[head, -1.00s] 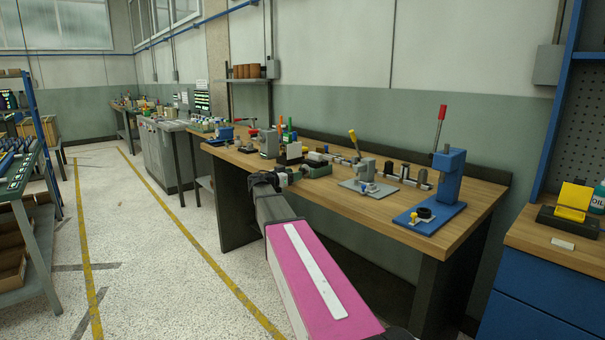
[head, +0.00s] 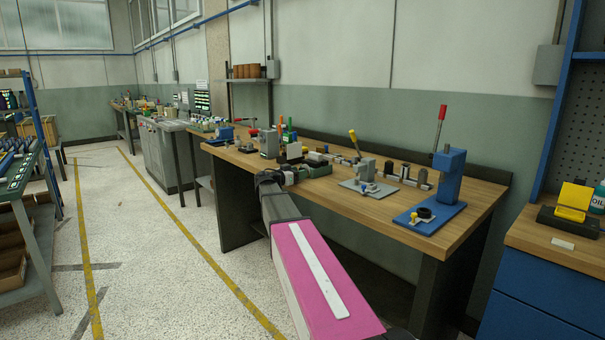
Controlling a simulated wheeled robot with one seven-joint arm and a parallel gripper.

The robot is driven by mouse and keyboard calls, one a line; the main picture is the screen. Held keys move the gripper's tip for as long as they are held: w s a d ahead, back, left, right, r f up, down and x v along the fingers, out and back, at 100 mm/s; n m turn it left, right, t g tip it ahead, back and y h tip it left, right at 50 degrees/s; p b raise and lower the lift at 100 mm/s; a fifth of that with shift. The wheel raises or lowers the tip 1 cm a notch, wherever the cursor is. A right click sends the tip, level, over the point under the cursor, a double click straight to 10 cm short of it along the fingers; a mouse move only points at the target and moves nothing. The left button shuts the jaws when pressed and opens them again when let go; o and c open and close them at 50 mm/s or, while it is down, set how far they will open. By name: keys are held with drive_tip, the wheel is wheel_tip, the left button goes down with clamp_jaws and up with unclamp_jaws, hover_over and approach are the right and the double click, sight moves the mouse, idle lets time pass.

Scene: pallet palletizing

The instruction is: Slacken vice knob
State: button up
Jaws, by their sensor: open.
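My gripper (head: 288,177) is open at the end of my pink and grey arm, at the bench's front edge. It is just left of the vice, close to its near end. The fingertips are small and dark, so I cannot tell whether they touch or surround the knob.
Several small tools and bottles crowd the bench to the left and behind. The floor left of the bench is clear.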

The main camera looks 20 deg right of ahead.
drive_tip(key=shift+v, duration=0.75)
drive_tip(key=shift+d, duration=0.2)
drive_tip(key=shift+x, duration=1.05)
drive_tip(key=c, duration=0.7)
drive_tip(key=o, duration=0.9)
drive_tip(key=shift+o, duration=0.2)
